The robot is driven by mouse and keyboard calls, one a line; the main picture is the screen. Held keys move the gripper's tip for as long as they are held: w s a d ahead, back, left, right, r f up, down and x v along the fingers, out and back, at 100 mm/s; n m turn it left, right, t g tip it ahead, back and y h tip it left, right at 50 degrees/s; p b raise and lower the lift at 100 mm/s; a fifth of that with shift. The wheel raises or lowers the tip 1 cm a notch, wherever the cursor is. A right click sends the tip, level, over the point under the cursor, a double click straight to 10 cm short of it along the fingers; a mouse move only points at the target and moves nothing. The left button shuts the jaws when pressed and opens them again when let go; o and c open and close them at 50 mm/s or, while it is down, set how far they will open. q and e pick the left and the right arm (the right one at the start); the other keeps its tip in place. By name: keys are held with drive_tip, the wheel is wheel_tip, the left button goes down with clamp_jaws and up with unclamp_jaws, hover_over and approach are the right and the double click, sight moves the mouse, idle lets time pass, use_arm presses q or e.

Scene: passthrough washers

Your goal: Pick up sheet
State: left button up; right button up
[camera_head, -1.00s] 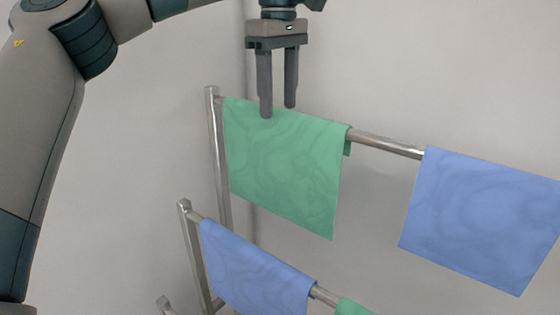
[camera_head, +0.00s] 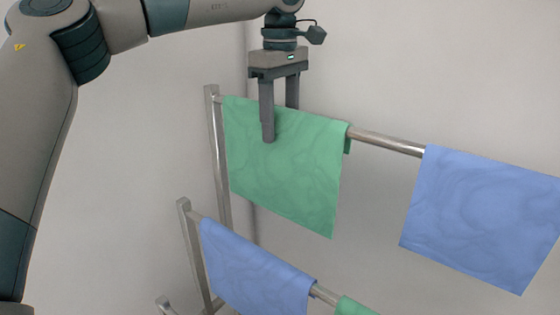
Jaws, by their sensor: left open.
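A green sheet (camera_head: 285,175) hangs over the left part of the top metal rail. My left gripper (camera_head: 280,125) points down at the sheet's top edge, its fingers open. One finger is in front of the green sheet and the other goes down behind its top edge, so that finger's tip is hidden. I cannot tell whether the fingers touch the cloth. My right gripper is not in view.
A blue sheet (camera_head: 485,215) hangs on the top rail (camera_head: 385,142) to the right. A lower rail holds another blue sheet (camera_head: 255,270) and part of another green sheet (camera_head: 352,306). The rack's post (camera_head: 216,150) stands at the left, near plain walls.

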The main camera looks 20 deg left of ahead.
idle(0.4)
use_arm(q)
clamp_jaws()
